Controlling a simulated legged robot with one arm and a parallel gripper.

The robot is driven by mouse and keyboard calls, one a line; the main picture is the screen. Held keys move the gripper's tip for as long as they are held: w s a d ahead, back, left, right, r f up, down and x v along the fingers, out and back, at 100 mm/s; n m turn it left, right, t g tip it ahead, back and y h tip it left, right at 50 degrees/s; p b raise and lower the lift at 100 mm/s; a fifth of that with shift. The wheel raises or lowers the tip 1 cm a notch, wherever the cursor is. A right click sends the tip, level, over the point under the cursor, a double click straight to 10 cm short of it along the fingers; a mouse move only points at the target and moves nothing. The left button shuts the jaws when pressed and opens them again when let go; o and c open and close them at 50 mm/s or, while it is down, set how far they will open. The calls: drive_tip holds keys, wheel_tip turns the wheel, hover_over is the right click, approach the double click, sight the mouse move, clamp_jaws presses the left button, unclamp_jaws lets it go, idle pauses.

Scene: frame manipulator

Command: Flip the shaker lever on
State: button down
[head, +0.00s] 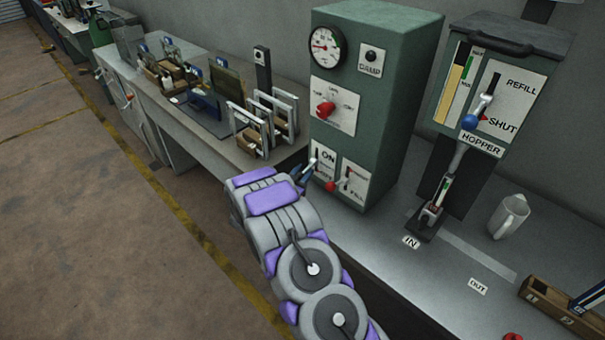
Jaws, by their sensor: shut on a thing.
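The lever plate (327,155) marked ON is low on the front of the green cabinet (390,100). A small lever (313,160) stands at its left side, and I take it for the shaker lever. The lower part of the plate is partly hidden. My gripper (305,174) is at this lever, coming from the lower left, and is shut on it. The fingers cover part of the lever, so its exact angle is hard to tell.
Close to the right is a red-knobbed lever (332,186) on a FILL plate (355,182). Above are a red dial knob (326,109) and a gauge (325,47). The hopper (495,95), a pitcher (509,216) and a wooden box (560,308) stand right. Small frames (270,122) stand left.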

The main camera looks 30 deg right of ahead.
drive_tip(key=shift+r, duration=0.1)
drive_tip(key=r+y+p, duration=0.1)
drive_tip(key=p, duration=0.1)
drive_tip(key=r+g+y+p, duration=0.1)
drive_tip(key=p, duration=0.2)
drive_tip(key=shift+a+m+y, duration=0.25)
drive_tip(key=shift+m+y, duration=0.05)
drive_tip(key=shift+y, duration=0.1)
drive_tip(key=r+g+y+p, duration=0.1)
drive_tip(key=p, duration=0.3)
drive_tip(key=g+y+p, duration=0.1)
drive_tip(key=y+p, duration=0.1)
drive_tip(key=p, duration=0.2)
drive_tip(key=shift+r+m, duration=0.4)
drive_tip(key=shift+w+y+p, duration=0.1)
drive_tip(key=shift+y+p, duration=0.3)
drive_tip(key=shift+p, duration=0.3)
drive_tip(key=c, duration=0.8)
unclamp_jaws()
drive_tip(key=shift+d+f, duration=0.1)
drive_tip(key=v, duration=0.8)
drive_tip(key=p+v, duration=0.1)
drive_tip(key=v, duration=0.8)
drive_tip(key=shift+w+r, duration=0.15)
drive_tip(key=shift+r, duration=0.15)
